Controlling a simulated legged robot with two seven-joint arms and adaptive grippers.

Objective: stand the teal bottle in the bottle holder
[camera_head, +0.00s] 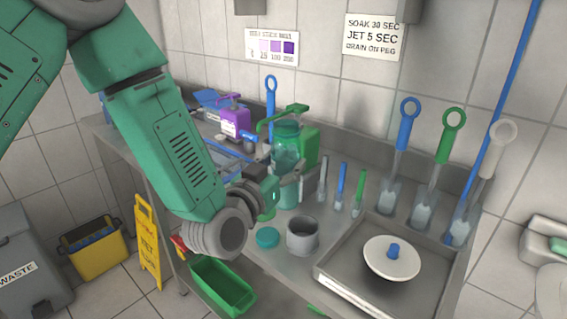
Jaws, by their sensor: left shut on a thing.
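The teal bottle (286,150) is see-through and stands about upright above the steel bench. My left gripper (284,180) comes in from the left and is shut on the bottle, its fingers around the lower half. A round grey open-topped cup (303,240), which looks like the bottle holder, stands on the bench just in front of and below the bottle. I cannot tell whether the bottle's base touches the bench, as the gripper partly hides it. My right gripper is not in view.
A teal lid (267,238) lies left of the cup. A green pump container (309,143) stands close behind the bottle, and a purple one (234,121) further left. A sink tray (345,262) with a white disc (391,264) is at front right.

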